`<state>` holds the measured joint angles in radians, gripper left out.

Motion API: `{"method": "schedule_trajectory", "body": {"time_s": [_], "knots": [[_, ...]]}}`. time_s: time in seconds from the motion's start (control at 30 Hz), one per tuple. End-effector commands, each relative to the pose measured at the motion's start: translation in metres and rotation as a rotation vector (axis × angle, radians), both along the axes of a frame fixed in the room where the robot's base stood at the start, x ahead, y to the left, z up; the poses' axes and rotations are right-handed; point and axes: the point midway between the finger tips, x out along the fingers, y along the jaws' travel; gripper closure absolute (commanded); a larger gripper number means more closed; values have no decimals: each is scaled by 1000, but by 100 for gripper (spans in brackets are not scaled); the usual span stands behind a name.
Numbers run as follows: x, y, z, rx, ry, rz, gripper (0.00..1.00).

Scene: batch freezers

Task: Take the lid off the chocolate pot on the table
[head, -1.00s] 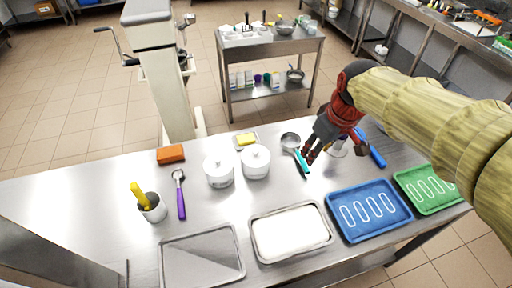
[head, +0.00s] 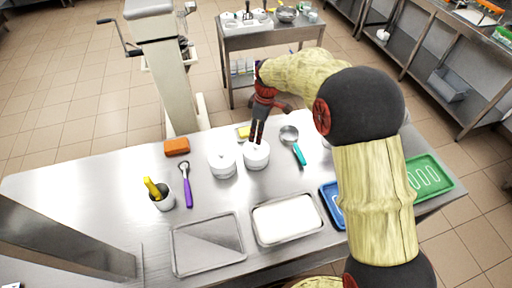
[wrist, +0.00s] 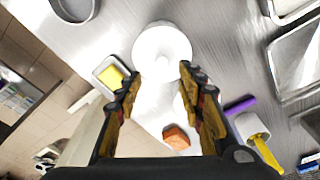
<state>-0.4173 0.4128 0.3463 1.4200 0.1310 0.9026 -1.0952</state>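Two white lidded pots stand side by side on the steel table; I cannot tell by their looks which holds chocolate. My gripper (head: 257,138) is just above the right pot (head: 257,157), its fingers pointing down at the lid. The left pot (head: 222,165) stands close beside it. In the wrist view my gripper (wrist: 160,80) is open and empty. One round white lidded pot (wrist: 162,48) shows ahead between and beyond the fingertips. Its lid is on. I cannot tell whether the fingers touch it.
Trays (head: 287,244) line the front. My arm hides part of the blue tray (head: 331,205).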

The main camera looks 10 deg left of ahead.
Motion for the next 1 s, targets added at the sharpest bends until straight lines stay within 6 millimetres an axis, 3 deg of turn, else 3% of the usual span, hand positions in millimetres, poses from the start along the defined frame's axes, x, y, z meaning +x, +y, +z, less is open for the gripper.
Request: {"method": "schedule_trajectory", "body": {"time_s": [0.27, 0.53, 0.8, 1.0], "knots": [[-2, 2, -24, -1, 2, -2, 62], [-4, 5, -61, -1, 2, -2, 62], [-3, 6, -65, 0, 0, -2, 62], [-3, 6, -65, 0, 0, -3, 73]]}}
